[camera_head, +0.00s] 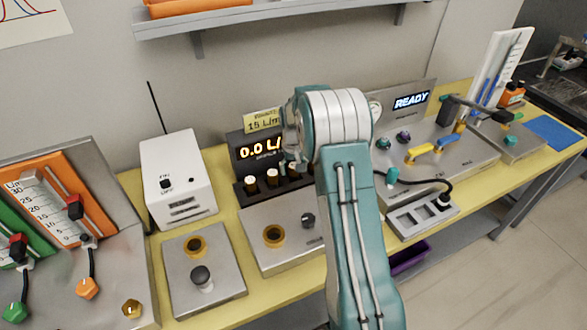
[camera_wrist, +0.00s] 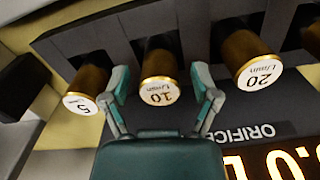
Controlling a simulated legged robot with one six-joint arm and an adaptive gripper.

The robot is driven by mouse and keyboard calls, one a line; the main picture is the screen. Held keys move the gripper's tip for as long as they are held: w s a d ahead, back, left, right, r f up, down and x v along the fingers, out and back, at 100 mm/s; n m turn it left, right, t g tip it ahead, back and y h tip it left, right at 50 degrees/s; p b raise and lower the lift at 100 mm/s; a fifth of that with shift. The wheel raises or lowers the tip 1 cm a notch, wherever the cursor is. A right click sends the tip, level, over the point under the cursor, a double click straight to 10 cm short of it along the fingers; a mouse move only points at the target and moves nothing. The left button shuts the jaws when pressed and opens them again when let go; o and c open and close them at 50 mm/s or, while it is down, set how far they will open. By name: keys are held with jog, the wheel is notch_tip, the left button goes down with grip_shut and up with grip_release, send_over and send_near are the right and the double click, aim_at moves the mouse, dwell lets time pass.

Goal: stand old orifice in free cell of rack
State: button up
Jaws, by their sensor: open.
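The rack (camera_head: 236,190) is a dark block below a lit display, left of my arm in the head view. It holds brass orifices with white round caps. Which orifice is the old one, and a free cell, I cannot make out. My arm hides the rack's right part in the head view.
Gold rings with dark centres sit in two grey panels, one at left (camera_head: 195,246), one in front of the rack (camera_head: 274,236). A black knob (camera_head: 202,277) stands on the left panel. A white box with antenna (camera_head: 177,180) stands left; a grey tray (camera_head: 420,214) lies right of my arm.

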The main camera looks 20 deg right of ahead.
aim_at(293, 165)
jog(key=shift+r, duration=0.15)
notch_tip(293, 165, up, 11)
jog(key=shift+r, duration=0.15)
jog(key=s+a+r+n+t, duration=0.1)
jog(key=s+a+r, duration=0.3)
jog(key=s+r, duration=0.3)
jog(key=s+a+r+t, duration=0.2)
jog(key=s+a+r, duration=0.3)
jog(key=s+r, duration=0.2)
jog(key=s+a+t, duration=0.1)
jog(key=s+a, duration=0.1)
jog(key=s, duration=0.8)
jog(key=s+a+n+t, duration=0.1)
jog(key=s+a, duration=0.2)
jog(key=s, duration=0.6)
jog(key=shift+s+a+f+t, duration=0.3)
jog(key=shift+s+f, duration=0.1)
dwell(3.5)
